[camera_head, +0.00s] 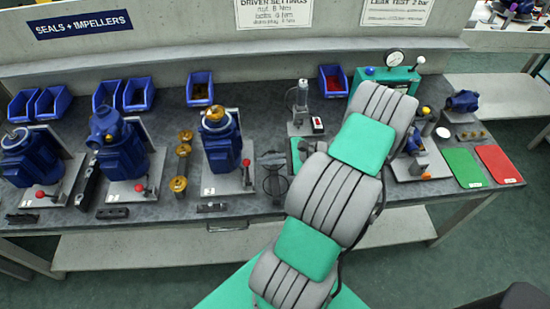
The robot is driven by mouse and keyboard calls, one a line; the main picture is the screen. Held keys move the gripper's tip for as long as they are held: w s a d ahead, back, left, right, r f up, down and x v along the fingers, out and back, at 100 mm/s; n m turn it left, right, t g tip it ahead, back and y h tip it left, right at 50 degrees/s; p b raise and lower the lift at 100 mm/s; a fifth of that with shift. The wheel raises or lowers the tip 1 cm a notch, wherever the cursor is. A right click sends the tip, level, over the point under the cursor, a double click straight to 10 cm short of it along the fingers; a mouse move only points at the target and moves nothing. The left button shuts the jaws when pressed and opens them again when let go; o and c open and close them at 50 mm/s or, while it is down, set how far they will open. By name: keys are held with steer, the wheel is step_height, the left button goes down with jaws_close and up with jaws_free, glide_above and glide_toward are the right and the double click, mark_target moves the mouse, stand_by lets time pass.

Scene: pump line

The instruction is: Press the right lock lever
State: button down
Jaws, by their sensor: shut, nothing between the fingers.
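Three blue pumps stand in a row on grey base plates along the left and middle of the bench. The right one of these pumps (221,142) has a brass-coloured top. Beside it stands a lever with a red ball knob (246,163), upright and in clear sight. My grey and teal arm rises from the bottom centre toward the upper right.
A dark ring-shaped stand (275,185) is right of the red-knobbed lever. Blue bins (200,88) line the back of the bench. A teal gauge unit (385,77), a partly hidden pump station, a green mat (463,167) and a red mat (499,164) are at the right.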

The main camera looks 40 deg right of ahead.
mark_target(247, 167)
steer(key=x, duration=0.4)
steer(key=shift+s+a+r+p, duration=0.15)
steer(key=shift+s+r+p, duration=0.1)
steer(key=shift+p, duration=0.35)
steer(key=shift+s+a+r+p, duration=0.55)
steer(key=shift+s+p, duration=0.25)
steer(key=shift+p, duration=0.25)
steer(key=shift+s+a+f+p, duration=0.15)
steer(key=shift+s+a+p, duration=0.25)
steer(key=shift+s+a, duration=0.25)
steer(key=shift+s+a+f+p, duration=0.15)
steer(key=shift+s+a+p, duration=0.3)
steer(key=shift+s, duration=0.3)
steer(key=shift+s+a+f, duration=0.1)
steer(key=shift+a, duration=0.15)
steer(key=shift+s, duration=0.1)
